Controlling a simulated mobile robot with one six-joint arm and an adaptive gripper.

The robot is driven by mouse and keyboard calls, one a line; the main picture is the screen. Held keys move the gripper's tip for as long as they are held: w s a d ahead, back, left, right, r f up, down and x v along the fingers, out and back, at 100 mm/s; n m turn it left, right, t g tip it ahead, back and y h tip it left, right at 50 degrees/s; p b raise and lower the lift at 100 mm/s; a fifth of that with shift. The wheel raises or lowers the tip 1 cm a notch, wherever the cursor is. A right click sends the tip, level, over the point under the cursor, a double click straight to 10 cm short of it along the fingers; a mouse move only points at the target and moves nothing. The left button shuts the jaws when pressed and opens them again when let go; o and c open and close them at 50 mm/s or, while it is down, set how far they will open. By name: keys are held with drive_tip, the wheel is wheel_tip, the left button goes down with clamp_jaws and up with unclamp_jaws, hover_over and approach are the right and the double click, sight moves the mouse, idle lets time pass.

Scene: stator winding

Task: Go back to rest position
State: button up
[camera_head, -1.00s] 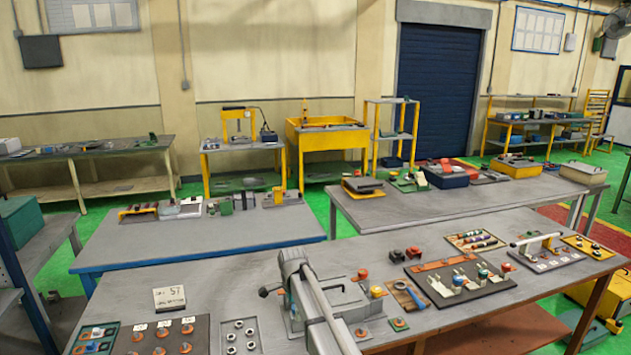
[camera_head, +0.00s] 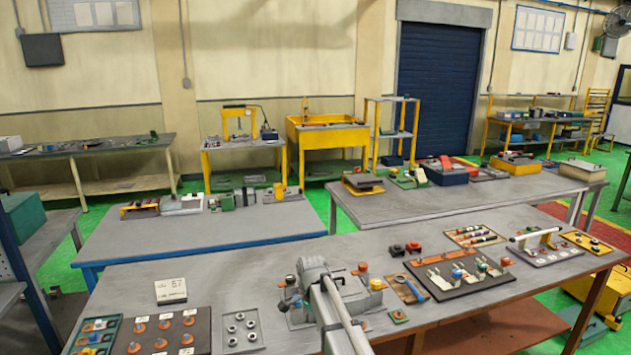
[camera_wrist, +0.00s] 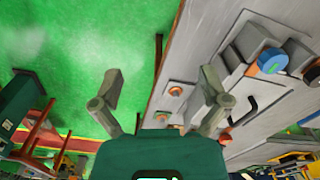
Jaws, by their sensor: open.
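My gripper (camera_wrist: 162,88) shows in the wrist view with its two grey fingers spread wide and nothing between them. It is above the front edge of the grey workbench (camera_wrist: 190,40), with green floor to the left of that edge. In the head view my grey arm crosses the bench from the bottom centre and partly hides a grey fixture plate (camera_head: 299,318). I cannot make out the fingers in the head view.
The near bench (camera_head: 235,285) carries a dark board with several parts (camera_head: 455,275), a blue-handled tool (camera_head: 414,287), a ring tray (camera_head: 241,331) and a white sign (camera_head: 171,291). In the wrist view a blue-capped part (camera_wrist: 272,61) stands right of my gripper.

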drive_tip(key=s+d+f+n+b, duration=0.4)
drive_tip(key=s+d+n, duration=0.1)
drive_tip(key=s+d, duration=0.4)
drive_tip(key=s+d+f+n+b, duration=0.3)
drive_tip(key=s+d+n, duration=0.3)
drive_tip(key=s+d, duration=0.3)
drive_tip(key=s+f, duration=0.1)
drive_tip(key=s, duration=0.2)
drive_tip(key=shift+s+b, duration=0.35)
drive_tip(key=shift+b, duration=0.05)
idle(0.5)
